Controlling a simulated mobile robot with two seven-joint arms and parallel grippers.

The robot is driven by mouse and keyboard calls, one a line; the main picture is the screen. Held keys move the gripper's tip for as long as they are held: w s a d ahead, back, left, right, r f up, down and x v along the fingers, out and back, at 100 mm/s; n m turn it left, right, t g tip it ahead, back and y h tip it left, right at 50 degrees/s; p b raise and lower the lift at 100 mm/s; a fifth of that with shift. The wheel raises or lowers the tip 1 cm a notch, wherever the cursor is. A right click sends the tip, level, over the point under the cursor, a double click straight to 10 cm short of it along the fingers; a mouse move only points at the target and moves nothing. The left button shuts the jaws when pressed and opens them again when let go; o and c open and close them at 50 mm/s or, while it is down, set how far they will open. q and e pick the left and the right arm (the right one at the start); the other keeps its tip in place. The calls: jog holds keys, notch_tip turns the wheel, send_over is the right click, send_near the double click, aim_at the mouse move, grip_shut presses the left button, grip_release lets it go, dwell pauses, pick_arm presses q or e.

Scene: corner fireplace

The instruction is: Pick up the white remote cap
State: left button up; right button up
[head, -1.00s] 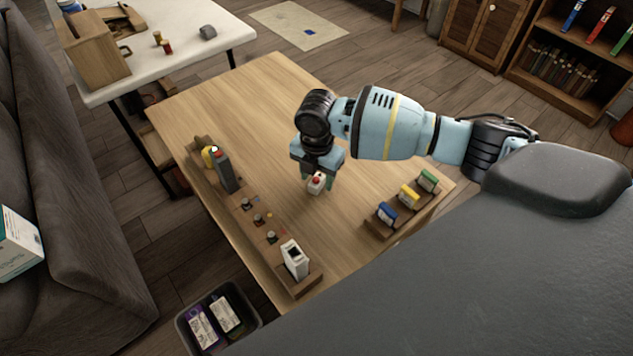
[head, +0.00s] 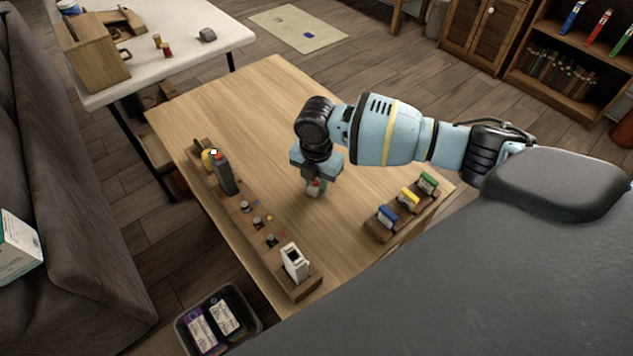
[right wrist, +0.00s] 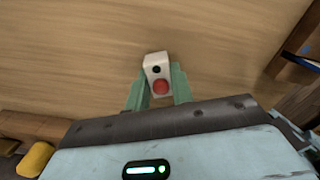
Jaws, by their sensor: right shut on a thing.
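The white remote cap (head: 314,191) is a small white block with a red button and a black dot on it. It shows in the right wrist view (right wrist: 156,66) between the green fingers. My right gripper (head: 316,186) is shut on it, pointing down over the middle of the wooden table (head: 275,100). The fingers (right wrist: 159,90) touch it on both sides. Whether the cap rests on the table or is just above it, I cannot tell. My left gripper is in no view.
A wooden rack (head: 278,262) along the table's left side holds a dark grey remote (head: 224,175), a white remote body (head: 294,262) and small parts. A second rack (head: 380,232) at the right holds blue, yellow and green pieces. Bare table surrounds the gripper.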

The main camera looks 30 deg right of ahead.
aim_at(316, 183)
notch_tip(316, 183, up, 10)
jog(key=shift+f+p, duration=0.1)
jog(key=shift+p, duration=0.4)
jog(key=s+a+r+m, duration=0.2)
jog(key=s+r+m, duration=0.2)
jog(key=s+m, duration=0.3)
jog(key=s+a+r+m, duration=0.2)
jog(key=s+m, duration=0.6)
jog(key=m, duration=0.9)
notch_tip(316, 183, up, 2)
jog(key=shift+a+r, duration=0.1)
jog(key=shift+a, duration=0.15)
